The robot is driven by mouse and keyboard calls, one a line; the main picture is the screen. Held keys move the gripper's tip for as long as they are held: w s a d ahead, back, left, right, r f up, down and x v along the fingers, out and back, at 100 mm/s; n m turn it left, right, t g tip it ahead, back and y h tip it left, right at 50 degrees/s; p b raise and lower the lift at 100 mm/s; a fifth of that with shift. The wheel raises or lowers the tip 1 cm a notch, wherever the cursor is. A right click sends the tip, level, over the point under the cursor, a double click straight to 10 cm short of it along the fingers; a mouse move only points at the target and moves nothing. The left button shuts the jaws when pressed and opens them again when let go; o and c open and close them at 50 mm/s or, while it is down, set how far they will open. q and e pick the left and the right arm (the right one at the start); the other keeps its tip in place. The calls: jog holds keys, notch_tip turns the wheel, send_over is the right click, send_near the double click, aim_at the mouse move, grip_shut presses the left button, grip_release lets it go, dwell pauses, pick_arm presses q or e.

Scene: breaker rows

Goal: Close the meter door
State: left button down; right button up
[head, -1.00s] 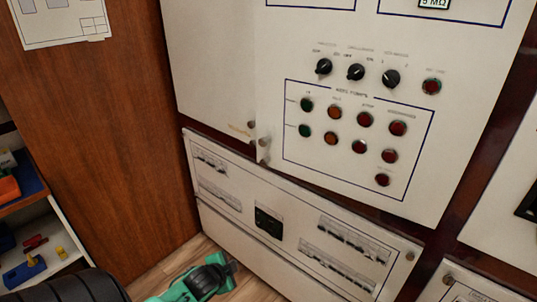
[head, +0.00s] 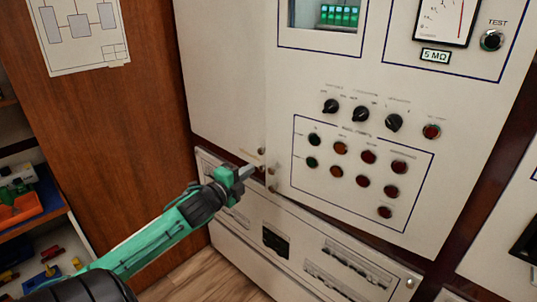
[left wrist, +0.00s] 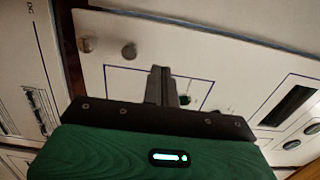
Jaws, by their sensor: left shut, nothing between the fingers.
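The meter door (head: 410,215) is the large cream panel with the meter, rotary switches and rows of coloured lamps. Its lower edge overhangs the breaker panel below. My right gripper is not in view.
The lower breaker panel (head: 290,240) lies below the door. A brown wooden wall (head: 130,130) with a paper diagram (head: 85,40) stands on the left. A shelf with coloured parts (head: 25,200) is at the far left. Wooden floor (head: 205,275) shows at the bottom.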

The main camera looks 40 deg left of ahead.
pick_arm(q)
jog(key=p, duration=0.3)
send_near(274, 151)
jog(key=w, duration=0.5)
jog(key=shift+w+a+r, duration=0.1)
jog(key=shift+w+a, duration=0.05)
jog(key=shift+w, duration=0.75)
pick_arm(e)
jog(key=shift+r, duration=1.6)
pick_arm(q)
jog(key=shift+w, duration=0.1)
